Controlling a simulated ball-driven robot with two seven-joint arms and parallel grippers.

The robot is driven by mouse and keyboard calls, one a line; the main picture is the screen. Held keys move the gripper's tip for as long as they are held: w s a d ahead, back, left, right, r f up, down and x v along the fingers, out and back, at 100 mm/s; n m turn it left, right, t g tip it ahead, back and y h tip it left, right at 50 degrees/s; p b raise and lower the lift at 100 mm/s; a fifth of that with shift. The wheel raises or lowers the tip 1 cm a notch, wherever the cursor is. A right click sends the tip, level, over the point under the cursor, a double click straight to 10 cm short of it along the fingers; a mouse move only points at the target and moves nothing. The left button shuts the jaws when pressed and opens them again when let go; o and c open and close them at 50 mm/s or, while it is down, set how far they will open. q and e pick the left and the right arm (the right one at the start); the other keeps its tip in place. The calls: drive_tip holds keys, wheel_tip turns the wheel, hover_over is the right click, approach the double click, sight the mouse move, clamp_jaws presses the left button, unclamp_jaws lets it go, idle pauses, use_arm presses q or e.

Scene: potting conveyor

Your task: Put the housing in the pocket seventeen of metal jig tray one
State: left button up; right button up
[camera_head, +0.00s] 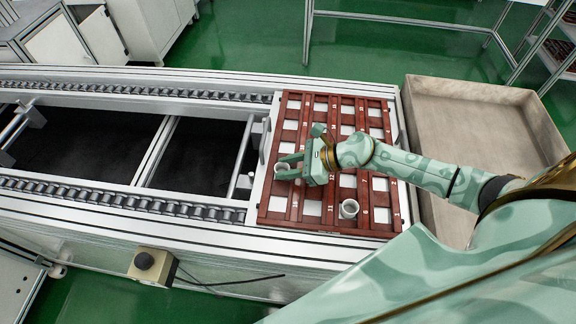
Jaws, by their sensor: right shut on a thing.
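The jig tray (268,218) is a red-brown grid with pale pockets and small white numbers, lying at the right end of the conveyor. My right gripper (285,166) reaches over the tray from the right. It is shut on the housing (285,159), a small grey-white round cup, near the tray's left edge. The fingers and hand hide part of the housing and the pockets beneath, and I cannot tell whether it touches the tray. A second round housing (349,209) stands upright in the tray's front part. My left gripper is not in view.
Conveyor rails with chains (120,199) run left from the tray over a dark, open gap. A large, empty beige bin (480,125) stands right of the tray. A button box (152,265) with a cable is at the conveyor's front side.

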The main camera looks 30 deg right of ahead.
drive_tip(key=o, duration=0.9)
drive_tip(key=shift+f, duration=0.1)
drive_tip(key=shift+o, duration=0.2)
drive_tip(key=shift+d+r, duration=0.15)
drive_tip(key=shift+r, duration=0.15)
drive_tip(key=p+v, duration=0.1)
drive_tip(key=v, duration=1)
drive_tip(key=shift+s+d, duration=0.2)
drive_tip(key=shift+s, duration=0.1)
drive_tip(key=shift+r+p, duration=0.1)
drive_tip(key=shift+p, duration=0.2)
